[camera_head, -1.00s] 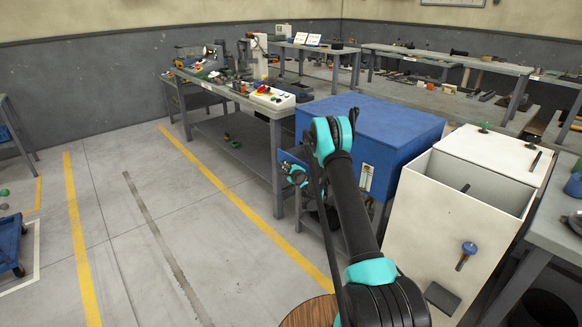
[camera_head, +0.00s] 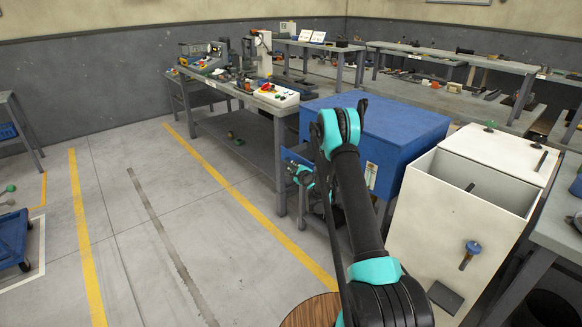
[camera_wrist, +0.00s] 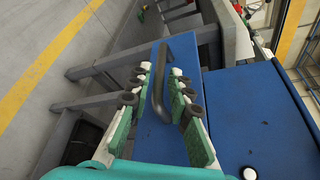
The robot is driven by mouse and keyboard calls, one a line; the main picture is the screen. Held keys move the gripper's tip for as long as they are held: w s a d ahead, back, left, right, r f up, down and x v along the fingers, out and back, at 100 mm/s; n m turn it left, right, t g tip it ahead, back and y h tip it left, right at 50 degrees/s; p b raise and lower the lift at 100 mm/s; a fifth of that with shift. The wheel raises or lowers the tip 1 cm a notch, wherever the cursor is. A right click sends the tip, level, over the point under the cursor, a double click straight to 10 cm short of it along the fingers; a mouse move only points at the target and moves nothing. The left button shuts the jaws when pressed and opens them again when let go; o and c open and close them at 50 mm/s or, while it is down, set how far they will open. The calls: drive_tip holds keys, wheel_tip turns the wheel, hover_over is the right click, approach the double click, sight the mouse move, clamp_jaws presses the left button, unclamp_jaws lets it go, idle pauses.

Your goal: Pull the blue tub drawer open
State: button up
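The blue tub (camera_head: 385,125) is a large blue box on a stand right of centre in the head view. A blue drawer part (camera_head: 296,155) shows at its left side, mostly behind my arm. In the wrist view, the drawer's blue face (camera_wrist: 148,130) carries a dark curved bar handle (camera_wrist: 159,85). My gripper (camera_wrist: 161,72) has its green-padded fingers on either side of this handle. The fingers look apart, with narrow gaps beside the bar, so it appears open around the handle. My gripper also shows small in the head view (camera_head: 303,172).

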drive_tip(key=v, duration=0.8)
drive_tip(key=shift+r, duration=0.1)
drive_tip(key=s+r+n+g, duration=0.3)
drive_tip(key=s+r+n, duration=0.35)
drive_tip(key=s, duration=0.35)
drive_tip(key=s+r+n+g, duration=0.2)
drive_tip(key=s+r+n, duration=0.4)
drive_tip(key=s, duration=0.5)
drive_tip(key=s+d+f+n+g+h, duration=0.1)
drive_tip(key=s+d+n+g+h, duration=0.1)
drive_tip(key=s, duration=1.4)
drive_tip(key=s+d+f+n+g+h, duration=0.1)
drive_tip(key=s+d+n, duration=0.5)
drive_tip(key=s, duration=1)
drive_tip(key=g+h, duration=0.1)
drive_tip(key=g, duration=0.1)
drive_tip(key=shift+d+g+h, duration=0.15)
drive_tip(key=shift+g+h, duration=0.15)
drive_tip(key=shift+g, duration=0.1)
